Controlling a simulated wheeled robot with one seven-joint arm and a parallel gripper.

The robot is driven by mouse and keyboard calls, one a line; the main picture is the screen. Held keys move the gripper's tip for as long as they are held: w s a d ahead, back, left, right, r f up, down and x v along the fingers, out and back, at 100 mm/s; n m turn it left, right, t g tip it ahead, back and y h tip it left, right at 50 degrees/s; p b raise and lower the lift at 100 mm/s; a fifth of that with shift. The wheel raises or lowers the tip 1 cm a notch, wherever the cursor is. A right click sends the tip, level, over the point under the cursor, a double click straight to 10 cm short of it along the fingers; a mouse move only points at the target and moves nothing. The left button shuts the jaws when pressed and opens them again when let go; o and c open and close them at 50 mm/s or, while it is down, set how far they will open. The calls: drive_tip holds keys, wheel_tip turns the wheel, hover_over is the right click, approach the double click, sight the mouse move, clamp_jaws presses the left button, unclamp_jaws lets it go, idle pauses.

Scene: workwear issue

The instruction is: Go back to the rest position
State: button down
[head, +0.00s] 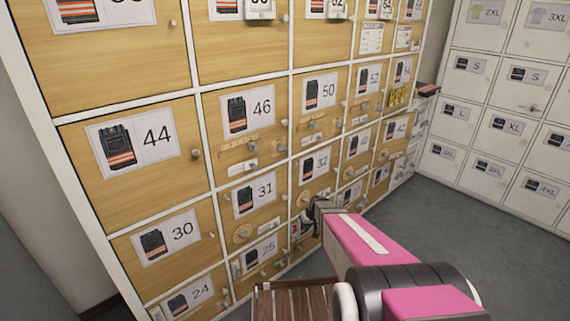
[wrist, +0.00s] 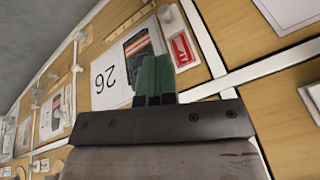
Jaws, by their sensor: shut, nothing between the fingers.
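My gripper (head: 309,216) is in front of the lower part of the wooden locker wall, below the door labelled 32 (head: 316,165). In the wrist view its green fingertips (wrist: 155,77) are together, with nothing between them. They overlap the edge of a label reading 26 (wrist: 112,76), on a locker door that appears turned in that view. I cannot tell whether the fingertips touch the door. My pink arm reaches in from the lower right in the head view.
Wooden doors with small knobs fill the left and middle. White lockers (head: 489,121) stand at the right. A slatted brown wooden surface (head: 290,302) is low at the bottom. Grey floor (head: 425,220) is clear to the right. A red-and-white tag (wrist: 183,49) is beside the fingertips.

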drive_tip(key=s+r+m+g+h, duration=0.2)
drive_tip(key=s+r+g, duration=0.1)
drive_tip(key=s+r, duration=1.6)
drive_tip(key=shift+r+m+h, duration=0.25)
drive_tip(key=shift+m+h, duration=0.05)
drive_tip(key=shift+h, duration=0.1)
drive_tip(key=shift+s+d, duration=0.1)
